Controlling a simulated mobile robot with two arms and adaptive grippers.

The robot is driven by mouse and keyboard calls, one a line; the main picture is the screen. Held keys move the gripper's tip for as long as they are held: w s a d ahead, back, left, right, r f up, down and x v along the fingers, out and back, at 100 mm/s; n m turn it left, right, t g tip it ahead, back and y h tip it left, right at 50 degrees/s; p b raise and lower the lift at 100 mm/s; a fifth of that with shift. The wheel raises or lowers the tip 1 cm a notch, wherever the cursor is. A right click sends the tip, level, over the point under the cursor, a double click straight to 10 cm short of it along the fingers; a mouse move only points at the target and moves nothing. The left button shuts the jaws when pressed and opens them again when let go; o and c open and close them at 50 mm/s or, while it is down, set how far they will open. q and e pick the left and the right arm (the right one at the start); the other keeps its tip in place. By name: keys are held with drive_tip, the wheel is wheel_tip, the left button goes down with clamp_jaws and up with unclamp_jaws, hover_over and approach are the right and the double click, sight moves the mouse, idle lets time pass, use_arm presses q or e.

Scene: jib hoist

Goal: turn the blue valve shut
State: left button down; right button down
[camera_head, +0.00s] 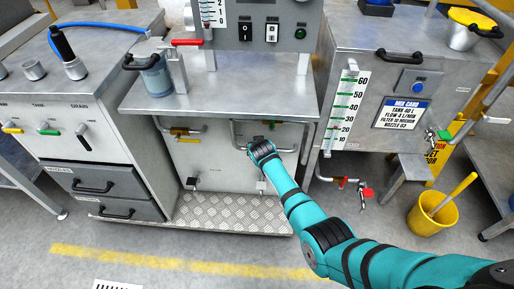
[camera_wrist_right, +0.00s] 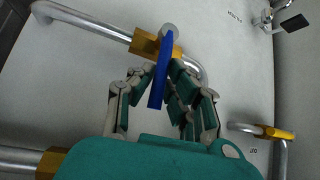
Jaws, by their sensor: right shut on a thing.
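The blue valve handle (camera_wrist_right: 158,84) is a flat blue lever in the right wrist view, on a brass valve body (camera_wrist_right: 146,44) set in a silver pipe. The lever runs roughly crosswise to the pipe in this picture. My right gripper (camera_wrist_right: 162,76) has its fingers on both sides of the lever and is shut on it. In the head view my right gripper (camera_head: 262,150) is at the pipe on the cabinet's front panel, and its body hides the blue handle. My left gripper is in neither view.
The pipe (camera_head: 284,149) bends into the panel close to my gripper. Another valve with a yellow handle (camera_head: 181,131) is left on the panel. The worktop (camera_head: 235,88) overhangs above. A treadplate step (camera_head: 225,212) lies below. A yellow bucket (camera_head: 432,214) stands at right.

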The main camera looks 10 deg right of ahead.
drive_tip(key=shift+s+d+f, duration=0.15)
drive_tip(key=shift+d+f, duration=0.05)
drive_tip(key=shift+f, duration=0.05)
drive_tip(key=c, duration=1.4)
unclamp_jaws()
drive_tip(key=shift+o, duration=0.6)
drive_tip(key=shift+r, duration=0.15)
drive_tip(key=shift+a, duration=0.1)
drive_tip(key=v, duration=1.1)
drive_tip(key=shift+s+r, duration=0.2)
drive_tip(key=shift+r, duration=0.15)
